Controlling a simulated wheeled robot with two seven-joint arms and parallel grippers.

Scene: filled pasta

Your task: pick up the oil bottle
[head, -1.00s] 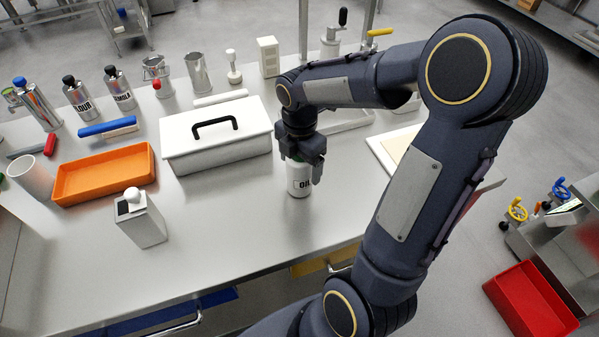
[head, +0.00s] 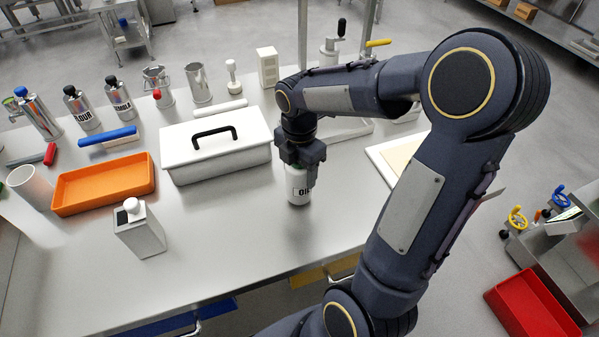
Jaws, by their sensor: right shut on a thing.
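The oil bottle (head: 297,189) is a white cylinder with black lettering, upright at the middle of the metal table in the head view. My right gripper (head: 301,168) comes down on it from above and is shut on its upper part. The gripper hides the bottle's top. I cannot tell whether the bottle's base touches the table. My left gripper is not in view.
A white lidded box (head: 217,155) with a black handle stands just left of the bottle. An orange tray (head: 103,199) and a white container with a round knob (head: 140,236) are further left. A board (head: 385,152) lies right.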

